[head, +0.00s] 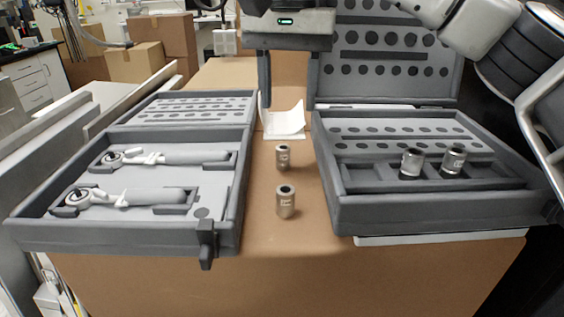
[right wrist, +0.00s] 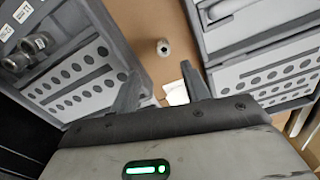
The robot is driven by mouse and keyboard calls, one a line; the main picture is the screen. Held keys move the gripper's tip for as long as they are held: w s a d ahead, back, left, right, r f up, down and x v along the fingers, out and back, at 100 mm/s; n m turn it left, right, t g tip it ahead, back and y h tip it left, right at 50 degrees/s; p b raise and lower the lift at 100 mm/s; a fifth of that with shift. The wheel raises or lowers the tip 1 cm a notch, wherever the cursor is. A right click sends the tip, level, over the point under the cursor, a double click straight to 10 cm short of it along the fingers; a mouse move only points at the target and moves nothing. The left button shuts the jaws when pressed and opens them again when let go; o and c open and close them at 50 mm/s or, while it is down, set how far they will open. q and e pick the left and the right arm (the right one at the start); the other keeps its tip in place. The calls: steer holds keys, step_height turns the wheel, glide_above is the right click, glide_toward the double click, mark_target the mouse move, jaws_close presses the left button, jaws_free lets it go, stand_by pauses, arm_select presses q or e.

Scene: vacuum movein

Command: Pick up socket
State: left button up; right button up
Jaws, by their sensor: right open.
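Two silver metal sockets stand upright on the brown tabletop between two cases: a nearer socket (head: 286,203) and a farther socket (head: 283,157). Two more sockets, a left one (head: 412,163) and a right one (head: 454,160), stand in the tray of the right case (head: 430,215). My right gripper (head: 289,98) is open and empty, pointing down, above and behind the table sockets. In the right wrist view one table socket (right wrist: 163,47) shows beyond and between the open fingertips (right wrist: 160,70), apart from them. My left gripper is not in view.
The open left case (head: 130,235) holds two ratchet-like tools (head: 180,157) (head: 150,197). A white paper (head: 283,122) lies behind the sockets. Cardboard boxes (head: 135,62) stand in the background.

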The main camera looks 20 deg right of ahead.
mark_target(284, 147)
steer(key=f, duration=0.9)
steer(key=shift+w+a, duration=0.15)
steer(key=shift+a, duration=0.15)
steer(key=shift+c, duration=0.4)
jaws_close()
